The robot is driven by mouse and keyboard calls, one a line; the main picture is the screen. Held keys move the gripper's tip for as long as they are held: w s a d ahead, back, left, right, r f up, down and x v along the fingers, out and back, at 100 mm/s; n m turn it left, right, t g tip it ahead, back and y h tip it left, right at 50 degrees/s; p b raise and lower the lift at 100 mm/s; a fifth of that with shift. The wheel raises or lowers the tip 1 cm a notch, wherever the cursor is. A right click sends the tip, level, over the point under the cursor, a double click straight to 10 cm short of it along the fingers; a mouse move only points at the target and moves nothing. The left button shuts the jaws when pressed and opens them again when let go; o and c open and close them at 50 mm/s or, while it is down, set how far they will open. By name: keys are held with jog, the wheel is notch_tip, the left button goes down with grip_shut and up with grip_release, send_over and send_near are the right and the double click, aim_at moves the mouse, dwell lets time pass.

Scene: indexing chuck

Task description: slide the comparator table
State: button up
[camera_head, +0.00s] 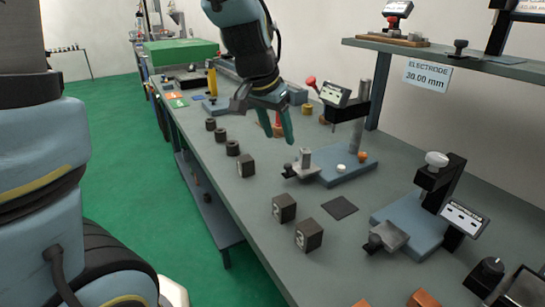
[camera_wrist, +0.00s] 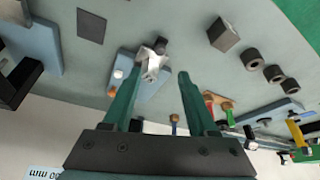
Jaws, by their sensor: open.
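Two comparator stands with blue bases are on the bench. The middle one has a blue base (camera_head: 350,168) and a small grey sliding table (camera_head: 304,159) with a dark knob (camera_head: 289,171) on its left. The right one has its own grey table (camera_head: 390,235) and knob (camera_head: 373,244). My gripper (camera_head: 279,139) is open and empty, above the bench, behind and left of the middle table. In the wrist view the gripper (camera_wrist: 157,78) has its green fingers apart, with the middle stand's grey table (camera_wrist: 152,63) and knob (camera_wrist: 161,46) beyond the gap, apparently untouched.
Dark numbered blocks (camera_head: 285,208) and a flat dark plate (camera_head: 340,208) lie in front of the middle stand. Several dark cylinders (camera_head: 232,148) line the bench's left side. A shelf (camera_head: 450,57) with a sign (camera_head: 427,75) overhangs the right rear.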

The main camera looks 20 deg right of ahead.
aim_at(288, 164)
jog(key=x, duration=1)
jog(key=shift+f, duration=0.25)
grip_shut()
dwell(1.0)
